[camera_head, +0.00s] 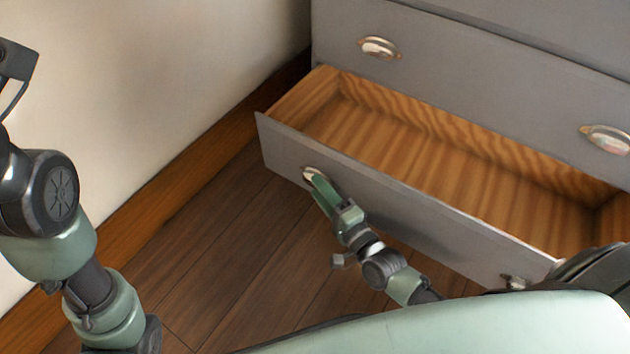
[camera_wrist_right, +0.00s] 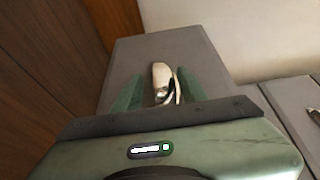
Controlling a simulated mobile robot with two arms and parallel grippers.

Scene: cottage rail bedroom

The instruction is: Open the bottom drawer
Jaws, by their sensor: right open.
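The bottom drawer (camera_head: 385,205) of the grey dresser is pulled well out, and its bare wooden inside shows empty. Its left cup handle (camera_head: 312,174) is silvery; a second handle (camera_head: 516,282) sits near the right end of the front, partly hidden by my body. My right gripper (camera_head: 317,184) is at the left handle. In the right wrist view, the two green fingers stand apart on either side of the handle (camera_wrist_right: 160,78), open. Whether they touch it I cannot tell. My left arm shows at the left edge, but its gripper is out of view.
The drawer above (camera_head: 470,85) is shut, with two cup handles. A pale wall (camera_head: 150,80) with a wooden baseboard (camera_head: 190,185) runs along the left. The dark plank floor (camera_head: 235,235) is clear between the wall and the drawer front.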

